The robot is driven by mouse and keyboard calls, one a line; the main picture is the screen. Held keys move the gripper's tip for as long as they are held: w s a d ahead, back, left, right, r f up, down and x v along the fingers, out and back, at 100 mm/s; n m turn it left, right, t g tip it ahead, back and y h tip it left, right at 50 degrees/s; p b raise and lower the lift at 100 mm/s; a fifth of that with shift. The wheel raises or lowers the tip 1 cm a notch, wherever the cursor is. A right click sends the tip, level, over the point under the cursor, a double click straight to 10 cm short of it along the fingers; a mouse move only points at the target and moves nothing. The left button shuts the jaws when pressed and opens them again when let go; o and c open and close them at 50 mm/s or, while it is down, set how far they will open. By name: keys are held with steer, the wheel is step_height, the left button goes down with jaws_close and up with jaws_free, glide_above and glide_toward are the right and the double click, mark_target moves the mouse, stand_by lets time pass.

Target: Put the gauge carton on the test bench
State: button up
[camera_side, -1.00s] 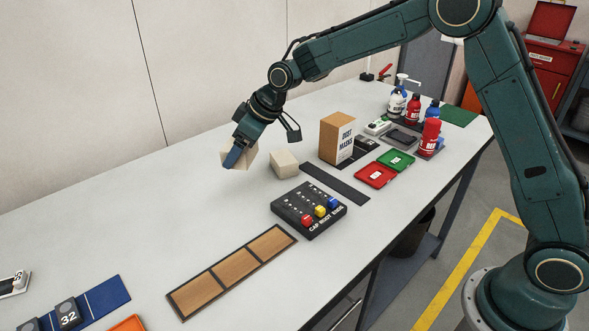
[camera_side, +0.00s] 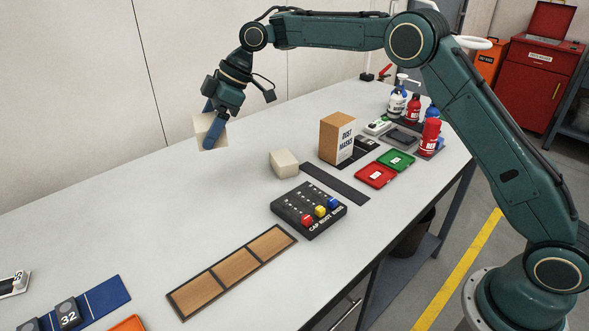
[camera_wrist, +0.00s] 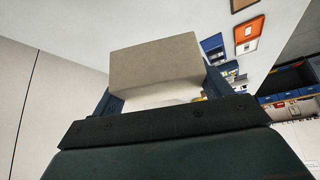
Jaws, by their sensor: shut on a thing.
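My gripper (camera_side: 213,133) is shut on a plain cream carton (camera_side: 201,124) and holds it in the air above the far left part of the long grey bench (camera_side: 130,220). The held carton also fills the upper middle of the wrist view (camera_wrist: 155,62), between the fingers. No label shows on it, so I cannot tell whether it is the gauge carton. A second cream carton (camera_side: 284,163) stands on the bench to the right. No sign in view marks a surface as the test bench.
A brown dust masks carton (camera_side: 337,138), red tray (camera_side: 376,175), green tray (camera_side: 396,159) and several bottles stand at the right. A black cap block (camera_side: 308,211) and a three-panel wooden board (camera_side: 232,271) lie in front. A blue mat (camera_side: 103,298) lies front left. The left middle is clear.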

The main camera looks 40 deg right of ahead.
stand_by(0.3)
glide_above(216, 210)
steer(key=d, duration=0.2)
steer(key=f, duration=1.5)
steer(key=shift+s+f, duration=0.35)
steer(key=shift+s, duration=0.05)
steer(key=shift+f, duration=1.95)
steer(key=shift+f, duration=0.2)
steer(key=o, duration=1.1)
steer(key=shift+c, duration=0.2)
steer(key=v, duration=1.3)
steer(key=shift+s+r, duration=0.3)
